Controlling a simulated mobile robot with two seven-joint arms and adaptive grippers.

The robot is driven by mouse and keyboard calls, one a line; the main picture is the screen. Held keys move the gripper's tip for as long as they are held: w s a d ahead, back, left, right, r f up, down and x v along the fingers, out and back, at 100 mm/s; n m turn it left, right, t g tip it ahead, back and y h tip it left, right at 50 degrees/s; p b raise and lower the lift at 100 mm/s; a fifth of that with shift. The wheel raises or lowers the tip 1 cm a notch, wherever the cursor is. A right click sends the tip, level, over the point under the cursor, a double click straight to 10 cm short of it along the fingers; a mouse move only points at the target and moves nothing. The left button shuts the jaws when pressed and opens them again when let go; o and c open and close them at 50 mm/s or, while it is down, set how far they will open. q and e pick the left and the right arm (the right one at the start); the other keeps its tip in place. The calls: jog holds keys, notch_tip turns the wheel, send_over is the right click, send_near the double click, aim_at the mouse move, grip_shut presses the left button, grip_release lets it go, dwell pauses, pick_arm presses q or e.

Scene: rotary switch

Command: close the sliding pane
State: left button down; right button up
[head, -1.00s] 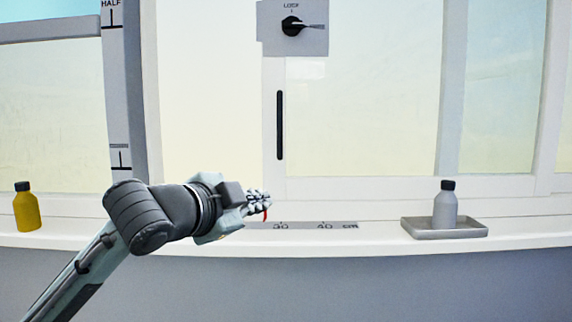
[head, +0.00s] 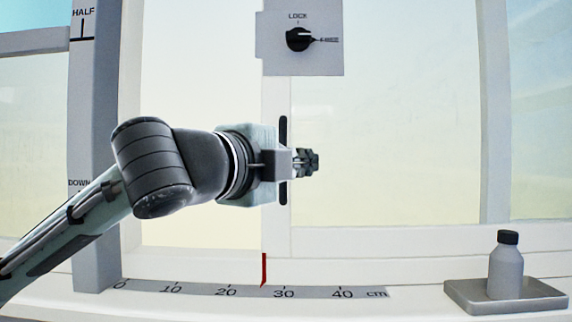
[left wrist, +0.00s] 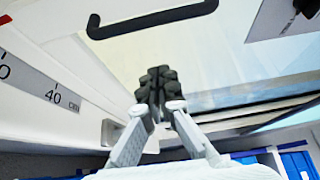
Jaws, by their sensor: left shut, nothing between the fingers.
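The sliding pane (head: 385,150) has a pale frame with a dark vertical bar handle (head: 283,130) on its left upright. A red pointer (head: 264,268) at its foot stands between 20 and 30 on the cm scale (head: 200,289). My left gripper (head: 310,162) is shut and empty, in front of the upright at handle height, hiding part of the handle. In the left wrist view the shut fingers (left wrist: 155,85) show apart from the handle (left wrist: 150,20); I cannot tell the exact gap. My right gripper is out of view.
A lock plate (head: 334,60) above the handle has a black rotary knob (head: 298,39) pointing right to FREE. A grey bottle (head: 505,270) stands on a tray (head: 465,297) at the right of the sill. A post (head: 95,230) with HALF and DOWN marks stands left.

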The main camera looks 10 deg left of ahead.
pick_arm(q)
jog(key=w+a, duration=0.2)
jog(key=w, duration=0.1)
jog(key=shift+a, duration=0.35)
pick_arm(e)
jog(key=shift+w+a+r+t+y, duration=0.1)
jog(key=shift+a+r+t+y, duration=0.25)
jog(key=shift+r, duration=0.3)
pick_arm(q)
jog(key=shift+w, duration=0.15)
